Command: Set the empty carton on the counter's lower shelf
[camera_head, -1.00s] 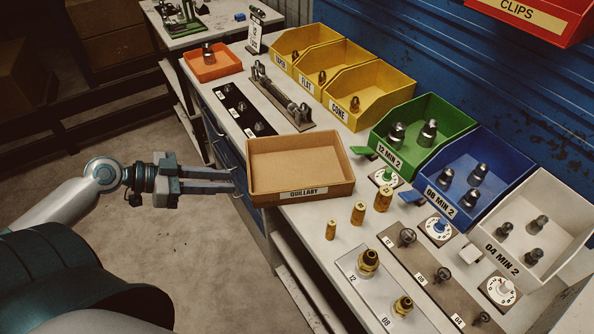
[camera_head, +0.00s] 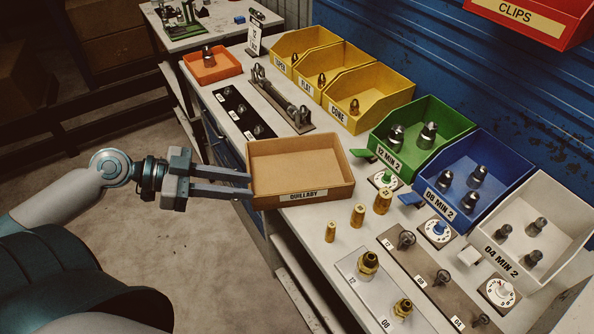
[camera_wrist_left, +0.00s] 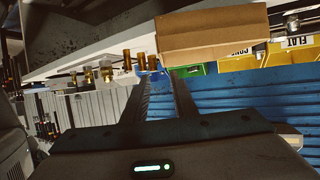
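The empty tan carton (camera_head: 300,165), labelled "QUILLABY", stands upright on the counter (camera_head: 318,258) at its front edge. It also shows at the top of the left wrist view (camera_wrist_left: 212,34). My left gripper (camera_head: 249,185) comes in from the left at the carton's left side. Its two fingers are apart, with a visible gap between them in the left wrist view (camera_wrist_left: 160,78). The tips are at or very close to the carton's wall; I cannot tell whether they touch. The lower shelf (camera_head: 300,292) shows partly below the counter's front edge. My right gripper is out of view.
Brass fittings (camera_head: 358,215) stand just right of the carton. Yellow bins (camera_head: 368,88), a green bin (camera_head: 425,130), a blue bin (camera_head: 475,180) and a white bin (camera_head: 535,225) line the back. An orange tray (camera_head: 212,65) sits farther left. The floor beside the counter is clear.

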